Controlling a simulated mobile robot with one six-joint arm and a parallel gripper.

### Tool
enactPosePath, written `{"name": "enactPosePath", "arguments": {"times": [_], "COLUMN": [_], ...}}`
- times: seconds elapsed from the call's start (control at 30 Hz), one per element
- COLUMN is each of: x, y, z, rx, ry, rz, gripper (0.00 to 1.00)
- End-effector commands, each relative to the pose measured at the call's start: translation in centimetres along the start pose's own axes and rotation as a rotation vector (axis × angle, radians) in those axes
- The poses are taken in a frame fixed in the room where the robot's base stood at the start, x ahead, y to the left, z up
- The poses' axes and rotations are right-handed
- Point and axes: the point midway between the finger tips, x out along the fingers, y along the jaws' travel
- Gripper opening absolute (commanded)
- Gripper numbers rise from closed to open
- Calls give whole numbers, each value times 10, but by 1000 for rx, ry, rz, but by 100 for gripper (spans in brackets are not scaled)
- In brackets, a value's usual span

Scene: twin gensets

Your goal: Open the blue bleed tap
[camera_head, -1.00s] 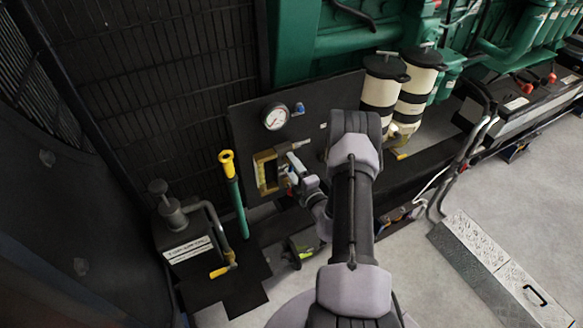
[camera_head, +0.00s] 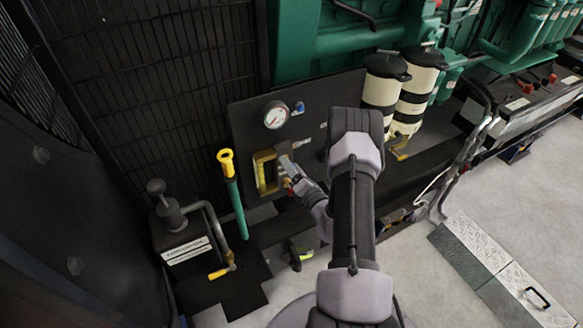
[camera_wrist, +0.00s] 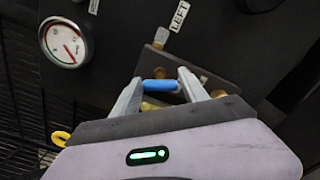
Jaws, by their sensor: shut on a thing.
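A white gauge (camera_head: 275,115) is on the panel, with a small blue knob (camera_head: 299,108) beside it. A yellow frame (camera_head: 264,173) is just left of my gripper. A yellow-topped green handle (camera_head: 232,190) and a dark hand pump (camera_head: 182,235) stand left. Two cream canisters (camera_head: 382,88) are right.

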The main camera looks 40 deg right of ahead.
Motion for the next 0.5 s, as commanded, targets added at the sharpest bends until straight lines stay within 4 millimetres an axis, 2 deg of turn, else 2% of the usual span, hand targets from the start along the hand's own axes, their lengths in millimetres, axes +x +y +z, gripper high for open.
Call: {"name": "enactPosePath", "arguments": {"times": [0.5], "x": [-1], "y": [-1], "z": [-1], "rx": [-41], "ry": [2], "rz": [-2], "gripper": [11]}}
